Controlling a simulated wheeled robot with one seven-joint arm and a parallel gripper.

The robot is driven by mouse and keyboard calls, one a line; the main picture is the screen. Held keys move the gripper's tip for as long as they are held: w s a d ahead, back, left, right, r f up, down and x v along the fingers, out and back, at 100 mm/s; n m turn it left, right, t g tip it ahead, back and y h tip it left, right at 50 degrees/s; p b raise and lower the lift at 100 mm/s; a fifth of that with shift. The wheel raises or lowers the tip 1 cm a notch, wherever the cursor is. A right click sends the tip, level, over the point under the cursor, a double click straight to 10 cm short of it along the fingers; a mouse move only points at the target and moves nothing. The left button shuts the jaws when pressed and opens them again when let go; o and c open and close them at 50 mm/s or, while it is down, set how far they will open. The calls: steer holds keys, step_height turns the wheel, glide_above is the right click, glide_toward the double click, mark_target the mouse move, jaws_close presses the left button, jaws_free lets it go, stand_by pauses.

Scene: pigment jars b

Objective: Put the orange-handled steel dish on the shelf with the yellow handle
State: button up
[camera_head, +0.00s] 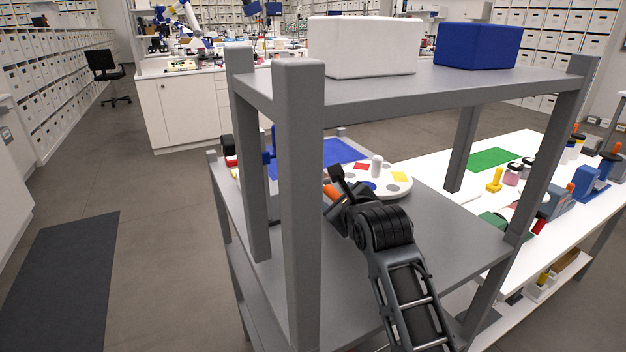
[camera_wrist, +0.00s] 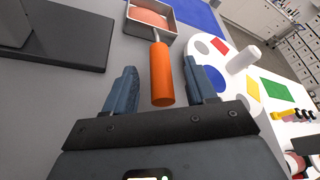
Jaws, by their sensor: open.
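The steel dish (camera_wrist: 172,22) shows at the top of the wrist view with a pinkish-orange fill. Its orange handle (camera_wrist: 162,78) points toward me, between the two fingers of my gripper (camera_wrist: 160,68). The gripper is open, with a gap on each side of the handle. In the head view my gripper (camera_head: 337,192) is over the grey rack's middle board, and a bit of the orange handle (camera_head: 331,192) shows beside it; the dish is mostly hidden there. A small yellow handle-like piece (camera_head: 543,277) shows on the white table's low shelf (camera_head: 570,270).
Grey rack posts (camera_head: 299,210) and a top board (camera_head: 400,88) with white (camera_head: 362,46) and blue (camera_head: 477,46) boxes surround my arm. A round white palette (camera_head: 392,190) with a white cylinder (camera_head: 377,166) is close by. The white table (camera_head: 440,165) holds jars and a yellow piece (camera_head: 495,181).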

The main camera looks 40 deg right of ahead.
steer(key=shift+w+d+f, duration=0.2)
steer(key=shift+w+d, duration=0.1)
steer(key=shift+w, duration=0.15)
steer(key=shift+c, duration=0.5)
jaws_close()
